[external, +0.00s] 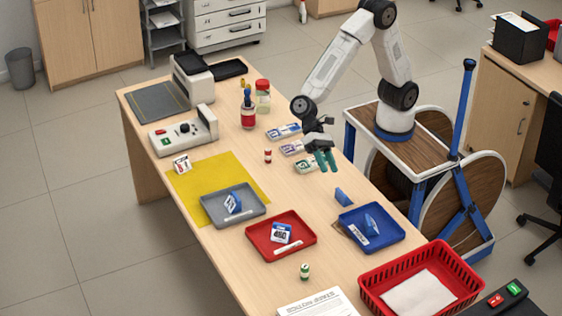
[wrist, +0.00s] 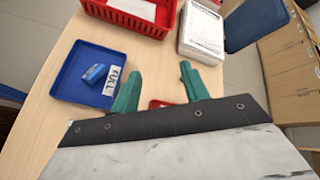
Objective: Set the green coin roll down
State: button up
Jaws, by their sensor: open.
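The green coin roll (external: 305,271), a small green-and-white cylinder, stands upright on the bare tabletop in front of the red tray (external: 311,230). Nothing touches it. My gripper (external: 325,160) is open and empty over the far right side of the counter, well away from the roll. In the wrist view, my gripper's green fingers (wrist: 158,85) are spread apart with nothing between them. The roll does not show in the wrist view.
A blue tray (external: 395,236) labelled FULL, a grey tray (external: 209,212) and a red basket (external: 370,294) stand on the counter (external: 345,283). A red-and-white roll (external: 268,156) stands near small packs (external: 283,131). A paper notice (external: 320,303) lies at the front.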

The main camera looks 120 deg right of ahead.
jog(key=s+d+r+n+h, duration=0.3)
jog(key=s+d+n+h, duration=0.2)
jog(key=s+d, duration=0.9)
jog(key=s+d+r+n+h, duration=0.3)
jog(key=s+d+n+h, duration=0.3)
jog(key=s+d, duration=0.7)
jog(key=s, duration=0.5)
jog(key=shift+s+d+n+h, duration=0.25)
jog(key=shift+d+n+h, duration=0.05)
jog(key=shift+d, duration=0.05)
